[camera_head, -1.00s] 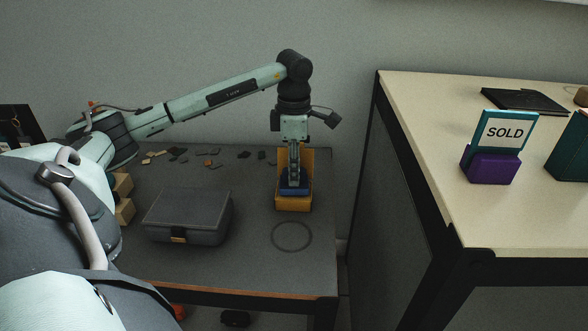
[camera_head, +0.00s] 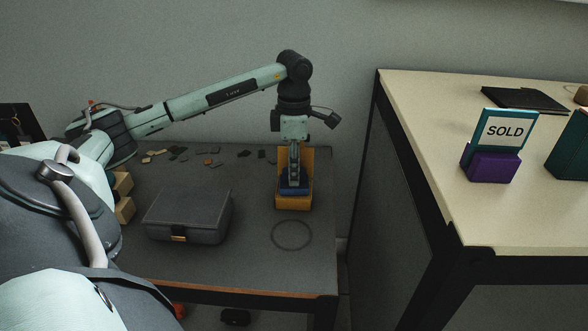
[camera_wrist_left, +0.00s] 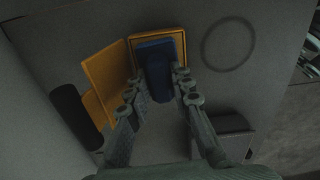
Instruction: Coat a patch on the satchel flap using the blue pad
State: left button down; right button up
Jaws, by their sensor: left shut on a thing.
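The satchel (camera_head: 187,213) is a dark grey, box-like case with a small tan clasp, closed, on the grey table left of my left gripper. Part of it shows at the lower right in the left wrist view (camera_wrist_left: 236,124). The blue pad (camera_head: 294,187) is in a yellow tray (camera_head: 293,204) whose yellow lid stands up behind it. My left gripper (camera_head: 294,178) points down and is shut on the blue pad, also seen in the left wrist view (camera_wrist_left: 157,60). The pad's underside is hidden. My right gripper is not in view.
A thin dark ring (camera_head: 291,235) marks the table in front of the tray. Several small dark and tan scraps (camera_head: 180,157) lie at the back. Tan blocks (camera_head: 122,197) stand at left. A higher pale table (camera_head: 420,130) at right carries a SOLD sign (camera_head: 503,130).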

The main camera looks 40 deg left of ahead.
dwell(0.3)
pick_arm(q)
notch_tip(320, 180, up, 7)
jog(key=p, duration=0.5)
jog(key=shift+p, duration=0.3)
dwell(0.7)
